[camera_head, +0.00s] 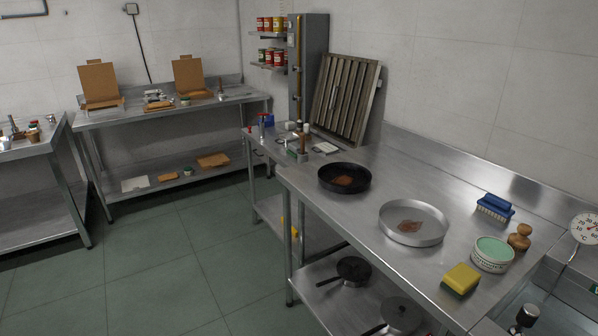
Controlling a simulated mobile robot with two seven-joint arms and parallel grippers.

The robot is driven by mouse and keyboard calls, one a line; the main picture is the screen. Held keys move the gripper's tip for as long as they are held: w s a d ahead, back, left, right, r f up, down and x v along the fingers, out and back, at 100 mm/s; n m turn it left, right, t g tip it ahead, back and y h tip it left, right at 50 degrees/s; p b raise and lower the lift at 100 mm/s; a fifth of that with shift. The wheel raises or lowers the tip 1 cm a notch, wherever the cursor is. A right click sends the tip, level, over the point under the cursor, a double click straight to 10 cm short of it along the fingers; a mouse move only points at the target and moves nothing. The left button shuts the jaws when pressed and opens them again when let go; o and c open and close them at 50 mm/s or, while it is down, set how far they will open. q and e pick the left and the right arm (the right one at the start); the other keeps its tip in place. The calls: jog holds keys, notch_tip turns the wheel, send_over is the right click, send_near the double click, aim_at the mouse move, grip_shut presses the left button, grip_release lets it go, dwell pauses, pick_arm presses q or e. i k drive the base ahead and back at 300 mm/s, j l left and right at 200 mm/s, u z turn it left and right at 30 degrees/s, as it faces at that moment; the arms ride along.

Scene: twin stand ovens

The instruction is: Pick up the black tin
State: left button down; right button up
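A round black tin (325,180) stands on the steel worktop (375,232) to the right of the picture's middle. It is shallow, with a brown patch on its inside bottom. A similar silver tin (385,228) with a reddish-brown patch stands in front of it and to its right, a small gap apart. Neither of my grippers shows in the head view.
A yellow sponge (461,279), a tub with green contents (492,254), a wooden knob-shaped tool (520,237) and a blue brush (495,207) are at the worktop's right end. Dark pans (354,269) lie on the shelf below. Open green floor (165,260) lies to the left.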

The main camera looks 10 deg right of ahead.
aim_at(348, 178)
jog(key=i+j+u, duration=0.15)
jog(key=i+u, duration=0.3)
jog(key=i, duration=0.85)
jog(key=i+j+z, duration=0.1)
jog(key=i+z, duration=0.35)
jog(key=i+j+z, duration=0.3)
jog(key=i+z, duration=0.15)
jog(key=i+j+z, duration=0.25)
jog(key=z, duration=0.25)
jog(key=i+j+z, duration=0.25)
jog(key=j+z, duration=0.2)
